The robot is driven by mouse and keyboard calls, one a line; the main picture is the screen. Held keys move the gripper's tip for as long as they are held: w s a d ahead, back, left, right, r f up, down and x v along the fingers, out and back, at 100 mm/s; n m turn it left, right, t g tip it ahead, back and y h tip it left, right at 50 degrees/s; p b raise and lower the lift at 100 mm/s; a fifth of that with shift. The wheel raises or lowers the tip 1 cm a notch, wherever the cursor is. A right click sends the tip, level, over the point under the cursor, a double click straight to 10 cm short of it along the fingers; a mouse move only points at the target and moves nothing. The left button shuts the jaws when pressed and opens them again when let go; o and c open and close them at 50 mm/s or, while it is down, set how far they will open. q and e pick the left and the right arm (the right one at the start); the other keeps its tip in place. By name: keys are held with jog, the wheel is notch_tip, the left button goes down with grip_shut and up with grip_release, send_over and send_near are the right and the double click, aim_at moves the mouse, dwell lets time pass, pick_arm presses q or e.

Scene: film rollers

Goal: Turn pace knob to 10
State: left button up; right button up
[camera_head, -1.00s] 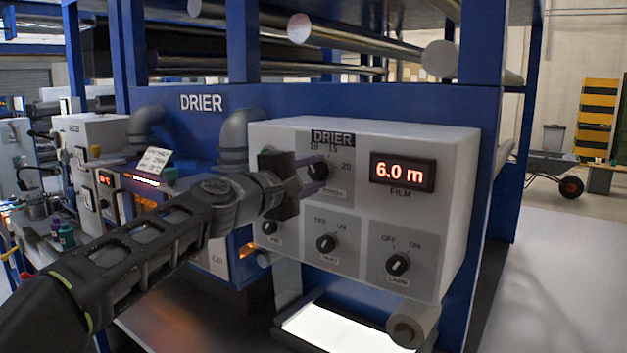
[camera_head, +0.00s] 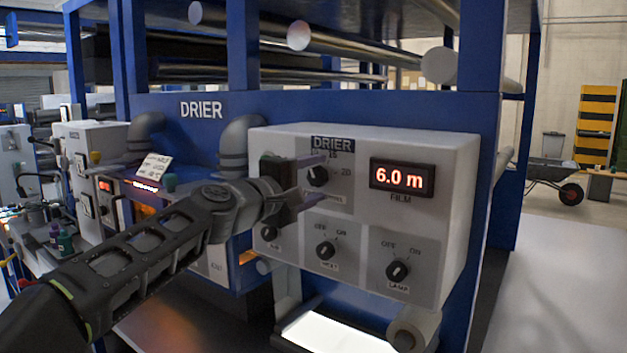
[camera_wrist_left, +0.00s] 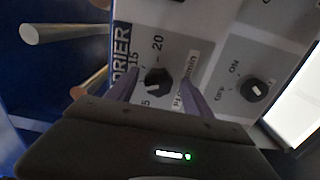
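The pace knob (camera_head: 318,176) is the black upper knob on the grey DRIER control box (camera_head: 455,235), left of the red "6.0 m" display. It also shows in the left wrist view (camera_wrist_left: 157,82), with a scale including 15 and 20. Its pointer direction is not clear. My left gripper (camera_head: 323,177) is open in front of the panel. Its two purple-grey fingers stand on either side of the knob, with visible gaps, in the left wrist view (camera_wrist_left: 161,88). Part of the scale is hidden in the head view. My right gripper is not in view.
The heat knob (camera_head: 326,250) and lamp knob (camera_head: 397,270) sit lower on the panel, with another knob (camera_head: 269,233) near my left wrist. The FILM display (camera_head: 402,175) is at upper right. A roller (camera_head: 414,328) lies below the box.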

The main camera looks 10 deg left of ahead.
pick_arm(q)
jog(key=shift+s+a+b, duration=0.3)
jog(key=shift+s+b, duration=0.05)
jog(key=shift+s, duration=0.25)
jog(key=b+v, duration=0.2)
jog(key=v, duration=0.4)
jog(key=shift+s, duration=0.25)
jog(key=shift+r, duration=0.1)
